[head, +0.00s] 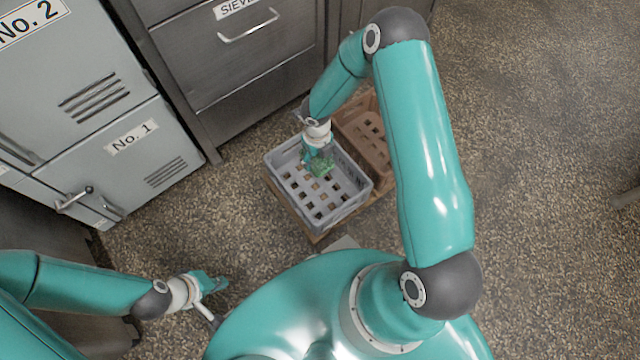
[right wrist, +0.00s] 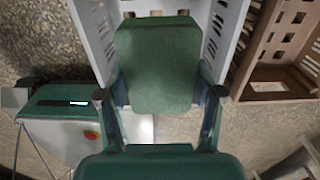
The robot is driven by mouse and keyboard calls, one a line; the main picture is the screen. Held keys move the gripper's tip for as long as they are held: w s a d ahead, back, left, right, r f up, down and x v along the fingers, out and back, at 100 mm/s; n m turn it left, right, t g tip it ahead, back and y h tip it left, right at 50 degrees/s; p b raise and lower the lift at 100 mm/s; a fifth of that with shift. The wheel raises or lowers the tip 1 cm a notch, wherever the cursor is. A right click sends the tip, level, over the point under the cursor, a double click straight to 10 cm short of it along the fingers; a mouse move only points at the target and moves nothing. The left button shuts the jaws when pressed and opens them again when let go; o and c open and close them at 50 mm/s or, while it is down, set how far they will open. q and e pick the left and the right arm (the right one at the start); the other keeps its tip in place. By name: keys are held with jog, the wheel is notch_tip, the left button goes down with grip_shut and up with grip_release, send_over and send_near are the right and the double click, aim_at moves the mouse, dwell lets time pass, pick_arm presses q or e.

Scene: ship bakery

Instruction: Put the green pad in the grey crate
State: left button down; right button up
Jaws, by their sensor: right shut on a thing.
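The green pad (head: 321,168) is held by my right gripper (head: 314,158) over the inside of the grey crate (head: 340,216) in the head view. In the right wrist view the pad (right wrist: 158,65) fills the space between the two fingers of the right gripper (right wrist: 160,96). The grey crate's wall (right wrist: 222,32) shows behind and beside the pad there. I cannot tell whether the pad touches the crate floor. My left gripper (head: 213,284) hangs low at the lower left, away from the crate; its fingers are too small to read.
A brown crate (head: 378,160) stands right beside the grey crate, to its right, and also shows in the right wrist view (right wrist: 268,52). Grey lockers (head: 125,135) and a drawer cabinet (head: 245,75) stand behind. The speckled floor (head: 530,190) is clear at right.

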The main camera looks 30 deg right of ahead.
notch_tip(320, 180, down, 18)
jog(key=b, duration=0.7)
jog(key=shift+r, duration=0.2)
jog(key=o, duration=1.1)
jog(key=shift+f, duration=0.1)
